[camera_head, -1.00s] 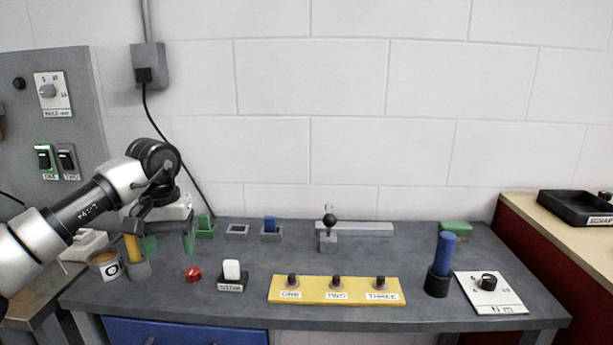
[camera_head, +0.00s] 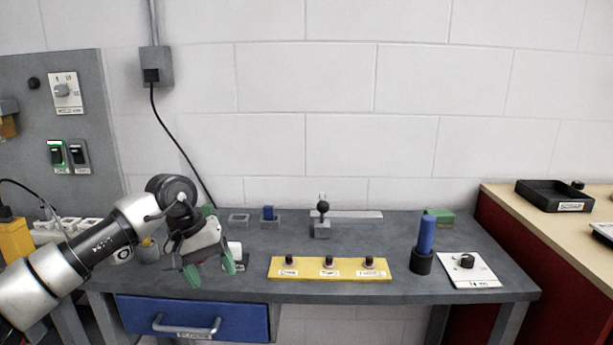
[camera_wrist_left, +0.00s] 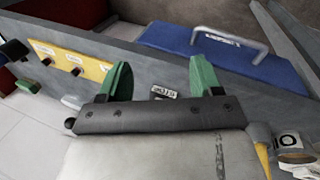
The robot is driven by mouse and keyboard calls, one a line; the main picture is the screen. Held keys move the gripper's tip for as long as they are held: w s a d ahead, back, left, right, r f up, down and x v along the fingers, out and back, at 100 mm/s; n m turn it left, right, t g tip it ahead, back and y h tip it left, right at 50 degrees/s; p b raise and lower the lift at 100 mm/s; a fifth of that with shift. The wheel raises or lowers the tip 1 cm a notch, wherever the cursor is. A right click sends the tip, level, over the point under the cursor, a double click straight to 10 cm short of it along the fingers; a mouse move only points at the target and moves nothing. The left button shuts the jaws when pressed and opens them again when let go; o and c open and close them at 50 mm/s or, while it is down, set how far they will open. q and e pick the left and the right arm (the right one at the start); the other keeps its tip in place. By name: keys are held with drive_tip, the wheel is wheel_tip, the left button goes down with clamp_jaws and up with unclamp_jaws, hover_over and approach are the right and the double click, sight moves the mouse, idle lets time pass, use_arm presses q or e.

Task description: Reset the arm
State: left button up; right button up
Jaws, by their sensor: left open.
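My left gripper (camera_head: 211,275) is at the left front of the grey workbench in the head view, with its green fingers pointing down. The fingers are apart and nothing shows between them. In the left wrist view the two green fingers (camera_wrist_left: 161,80) are also spread, with the bench's front edge and a small label beyond them. My right gripper is in neither view.
A yellow panel (camera_head: 330,269) with three dark knobs lies at the bench front. A blue cylinder (camera_head: 426,236) stands in a dark holder, beside a white dial plate (camera_head: 467,270). A blue drawer (camera_head: 192,317) sits below the gripper. The bench's middle (camera_head: 285,238) is mostly clear.

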use_arm(q)
drive_tip(key=s+d+n+t+h, duration=0.1)
drive_tip(key=s+d+n+h, duration=0.35)
drive_tip(key=d+h, duration=0.4)
drive_tip(key=s+d+n+h, duration=0.4)
drive_tip(key=d+n+h, duration=0.2)
drive_tip(key=d, duration=0.6)
drive_tip(key=a+f+m+t+y, duration=0.3)
drive_tip(key=a+m+t+y, duration=0.45)
drive_tip(key=m, duration=0.95)
drive_tip(key=a+f+m+t+y, duration=0.4)
drive_tip(key=m+t, duration=0.7)
drive_tip(key=m, duration=0.7)
drive_tip(key=s+a+f+n+g+y, duration=0.6)
drive_tip(key=s+a+f+n+g, duration=0.25)
drive_tip(key=f+n, duration=0.35)
drive_tip(key=s+a+f+n+g, duration=0.2)
drive_tip(key=s+f+n+g, duration=0.2)
drive_tip(key=s, duration=0.5)
drive_tip(key=s+a+f+n+g, duration=0.1)
drive_tip(key=s+f+n+g, duration=0.3)
drive_tip(key=s, duration=0.5)
wheel_tip(320, 180, down, 19)
drive_tip(key=p, duration=0.4)
drive_tip(key=s+a+f+g+p, duration=0.2)
drive_tip(key=s+a+f+p, duration=0.1)
drive_tip(key=s+f, duration=1.1)
drive_tip(key=s, duration=0.2)
drive_tip(key=shift+s+f, duration=0.25)
drive_tip(key=shift+s, duration=0.05)
